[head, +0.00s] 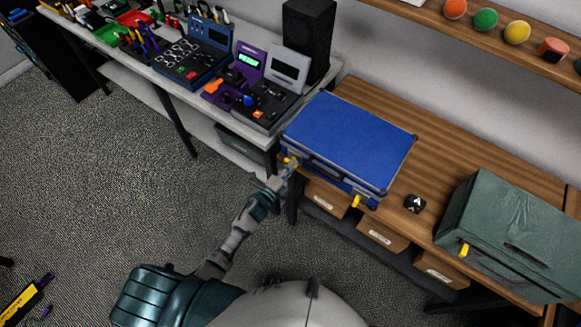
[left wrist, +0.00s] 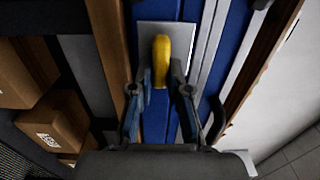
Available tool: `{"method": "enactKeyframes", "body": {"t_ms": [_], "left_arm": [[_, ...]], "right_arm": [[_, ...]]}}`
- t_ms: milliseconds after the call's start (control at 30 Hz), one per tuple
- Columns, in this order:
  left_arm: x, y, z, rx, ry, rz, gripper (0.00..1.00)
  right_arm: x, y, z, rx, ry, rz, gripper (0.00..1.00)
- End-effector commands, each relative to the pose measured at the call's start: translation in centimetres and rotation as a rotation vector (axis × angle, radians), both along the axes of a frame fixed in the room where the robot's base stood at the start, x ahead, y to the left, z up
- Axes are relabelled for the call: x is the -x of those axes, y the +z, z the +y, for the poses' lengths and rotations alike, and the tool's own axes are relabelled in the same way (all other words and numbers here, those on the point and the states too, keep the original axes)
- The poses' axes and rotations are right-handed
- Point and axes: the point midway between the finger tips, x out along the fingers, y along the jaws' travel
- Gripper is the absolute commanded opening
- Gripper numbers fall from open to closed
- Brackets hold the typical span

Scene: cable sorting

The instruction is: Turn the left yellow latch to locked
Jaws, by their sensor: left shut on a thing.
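A closed blue case (head: 350,140) lies on the wooden bench. Its left yellow latch (head: 288,160) is on the front side near the left corner, partly hidden by my left gripper (head: 289,170). In the left wrist view the yellow latch (left wrist: 161,58) stands on a grey plate (left wrist: 178,38) on the blue case, lengthwise in the picture. The fingers of my left gripper (left wrist: 161,80) are on either side of the latch, shut on it. The case's right yellow latch (head: 356,201) shows at the front right. My right gripper is out of view.
A dark green case (head: 515,230) with a yellow latch (head: 463,250) stands at the right of the wooden bench (head: 435,170). A small black object (head: 414,204) lies between the cases. Cardboard boxes (head: 381,236) sit below. A cluttered workbench (head: 140,70) is at the left.

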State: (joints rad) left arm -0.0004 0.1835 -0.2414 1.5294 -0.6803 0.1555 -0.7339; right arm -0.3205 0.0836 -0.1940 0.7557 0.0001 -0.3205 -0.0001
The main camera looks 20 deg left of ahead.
Motion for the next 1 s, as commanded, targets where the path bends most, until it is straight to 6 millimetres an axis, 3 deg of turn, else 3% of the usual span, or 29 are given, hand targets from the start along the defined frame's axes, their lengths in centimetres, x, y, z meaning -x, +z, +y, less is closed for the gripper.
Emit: {"method": "enactKeyframes", "body": {"t_ms": [333,367,467,767,867,1000], "left_arm": [[-0.1,0.1,-0.1,-0.005,-0.001,-0.003,0.00],[-0.1,0.1,-0.1,-0.005,-0.002,-0.003,0.19],[0.0,0.0,-0.1,-0.004,-0.001,-0.003,0.42],[0.2,-0.1,0.0,-0.003,-0.001,0.000,0.42],[0.9,-0.2,0.3,-0.004,-0.001,0.001,0.42],[3.4,-0.2,1.2,-0.004,-0.001,0.003,0.42]], "right_arm": [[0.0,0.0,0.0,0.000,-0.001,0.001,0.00],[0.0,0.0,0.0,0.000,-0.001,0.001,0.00],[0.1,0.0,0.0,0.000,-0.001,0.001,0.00],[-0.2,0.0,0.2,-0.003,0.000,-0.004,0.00],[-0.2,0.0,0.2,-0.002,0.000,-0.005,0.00],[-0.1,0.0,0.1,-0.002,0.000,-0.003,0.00]]}}
